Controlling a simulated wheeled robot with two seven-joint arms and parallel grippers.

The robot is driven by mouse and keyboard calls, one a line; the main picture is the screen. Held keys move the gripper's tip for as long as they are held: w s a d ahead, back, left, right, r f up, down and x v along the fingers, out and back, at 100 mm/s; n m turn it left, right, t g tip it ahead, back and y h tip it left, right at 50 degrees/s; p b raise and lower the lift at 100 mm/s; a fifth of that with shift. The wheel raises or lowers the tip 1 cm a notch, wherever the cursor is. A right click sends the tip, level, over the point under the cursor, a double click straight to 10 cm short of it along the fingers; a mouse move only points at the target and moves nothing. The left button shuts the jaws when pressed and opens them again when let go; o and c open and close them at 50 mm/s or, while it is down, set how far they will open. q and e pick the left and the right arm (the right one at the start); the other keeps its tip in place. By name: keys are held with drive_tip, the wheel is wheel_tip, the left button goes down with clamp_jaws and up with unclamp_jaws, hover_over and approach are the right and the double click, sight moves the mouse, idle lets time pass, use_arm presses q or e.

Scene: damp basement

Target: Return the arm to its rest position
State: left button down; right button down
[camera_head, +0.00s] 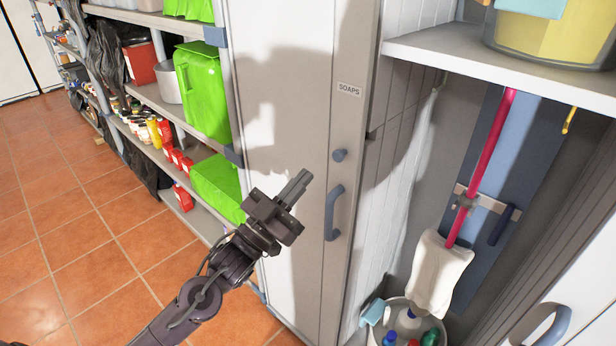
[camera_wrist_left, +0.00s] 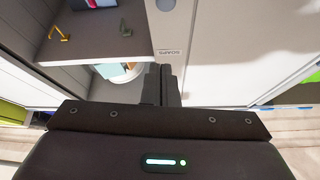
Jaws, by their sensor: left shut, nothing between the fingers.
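My left gripper (camera_head: 297,187) is shut and empty, raised in front of the tall pale cabinet with its arm coming in from the lower left. Its fingertips are a short way left of the blue-grey door handle (camera_head: 333,213), and I see no contact. In the left wrist view, the closed fingers (camera_wrist_left: 161,84) point towards the cabinet front with the "SOAPS" label (camera_wrist_left: 169,51). My right gripper is in neither view.
The "SOAPS" cabinet door (camera_head: 349,89) stands beside an open closet with a pink-handled mop (camera_head: 481,165) and a bucket (camera_head: 397,303) of bottles. A shelf (camera_head: 480,65) juts out at upper right. Shelves (camera_head: 150,95) with green bags line the left. Tiled floor (camera_head: 85,215) is free at left.

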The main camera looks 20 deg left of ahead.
use_arm(q)
drive_tip(key=shift+w+a+f, duration=0.1)
idle(0.4)
drive_tip(key=w+a+f+n+g+y, duration=0.1)
drive_tip(key=a+f+n+g+y, duration=0.15)
drive_tip(key=f, duration=0.85)
drive_tip(key=w+a+f+n+g+y, duration=0.1)
drive_tip(key=w+a+f+y, duration=0.2)
drive_tip(key=f, duration=0.8)
drive_tip(key=s+a+f+n+g+y, duration=0.1)
drive_tip(key=s+f+g, duration=0.15)
drive_tip(key=f, duration=0.65)
drive_tip(key=s+a+f+g+y, duration=0.15)
drive_tip(key=s+f, duration=0.25)
drive_tip(key=f, duration=0.6)
drive_tip(key=s+f+g+y, duration=0.1)
drive_tip(key=s+f+g, duration=0.3)
drive_tip(key=s+f, duration=0.55)
drive_tip(key=s+d+f+g, duration=0.2)
drive_tip(key=s+f, duration=0.4)
drive_tip(key=s, duration=0.4)
drive_tip(key=s+d+f+g, duration=0.2)
drive_tip(key=s+f+g, duration=0.2)
drive_tip(key=s+f, duration=0.3)
drive_tip(key=s+d+f+g, duration=0.2)
drive_tip(key=s+f, duration=0.4)
drive_tip(key=s, duration=0.7)
drive_tip(key=shift+d+f+g, duration=0.3)
drive_tip(key=shift+d+g, duration=0.1)
drive_tip(key=shift+g, duration=0.35)
